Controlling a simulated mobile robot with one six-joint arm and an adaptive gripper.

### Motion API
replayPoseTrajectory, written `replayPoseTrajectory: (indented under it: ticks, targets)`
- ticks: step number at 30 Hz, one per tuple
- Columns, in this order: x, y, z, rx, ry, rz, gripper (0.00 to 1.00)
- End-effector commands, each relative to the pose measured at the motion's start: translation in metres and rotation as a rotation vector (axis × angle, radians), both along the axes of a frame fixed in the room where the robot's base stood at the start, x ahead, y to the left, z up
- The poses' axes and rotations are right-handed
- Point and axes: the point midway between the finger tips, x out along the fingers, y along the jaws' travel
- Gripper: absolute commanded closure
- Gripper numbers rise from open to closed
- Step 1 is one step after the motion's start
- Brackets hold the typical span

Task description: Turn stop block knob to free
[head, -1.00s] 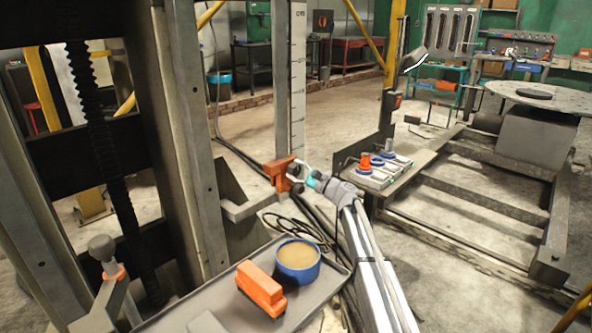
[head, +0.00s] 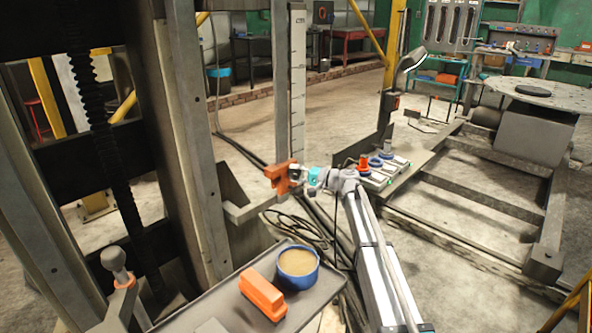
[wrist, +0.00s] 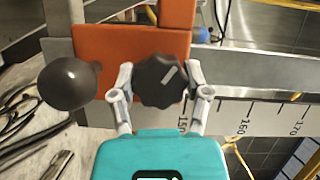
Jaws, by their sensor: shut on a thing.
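The orange stop block (head: 277,178) sits on the upright scale rail in the head view. In the wrist view the orange block (wrist: 105,50) fills the upper middle. Its black lobed knob (wrist: 160,82) has a pale pointer line slanting up to the right. My gripper (wrist: 159,84) has one finger on each side of the knob and is shut on it; in the head view my gripper (head: 295,175) is at the block's right side. A dark ball (wrist: 67,83) is left of the knob. No readable free mark shows.
The scale rail (head: 297,80) runs up behind the block, with numbers in the wrist view (wrist: 245,115). A tray (head: 215,308) below holds an orange brush-like thing (head: 262,294) and a blue tub (head: 298,268). A control box with coloured buttons (head: 377,163) is right of my gripper.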

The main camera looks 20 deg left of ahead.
Motion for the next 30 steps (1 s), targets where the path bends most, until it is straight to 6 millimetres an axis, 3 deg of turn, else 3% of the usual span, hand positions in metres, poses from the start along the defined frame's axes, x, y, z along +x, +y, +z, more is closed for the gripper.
replayPoseTrajectory:
  ticks: [15, 30]
  targets:
    - [-0.0020, 0.0014, 0.0006, -0.141, -0.341, 0.004, 0.87]
    - [-0.0018, 0.0016, -0.0008, -0.161, -0.389, 0.004, 0.87]
